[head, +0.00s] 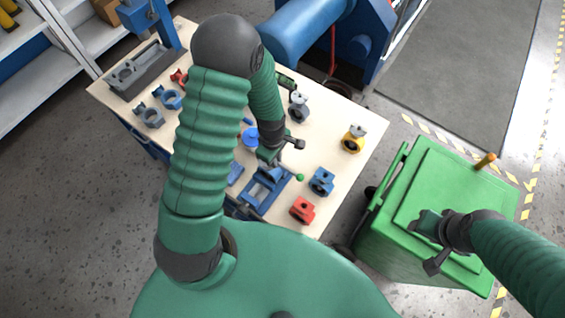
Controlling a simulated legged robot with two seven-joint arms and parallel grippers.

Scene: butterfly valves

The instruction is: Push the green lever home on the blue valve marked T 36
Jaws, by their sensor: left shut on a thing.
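My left gripper (268,158) is low over the table, just behind a blue vise-like fixture (266,187). It is shut on what looks like the green lever (299,177), whose thin rod and green ball end stick out to the right. My own gripper and arm hide the grip. A blue valve body (321,181) stands right of the fixture, and another blue part (250,136) is partly hidden behind my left arm. I cannot read any T 36 mark. My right gripper (425,225) is above the green bin, away from the table; its finger gap is unclear.
The wooden table (362,125) also bears a red valve (302,209), a yellow valve (353,138), a grey valve (299,107) and several parts at left. The green bin (415,185) stands right of the table. A blue machine (305,30) is behind it.

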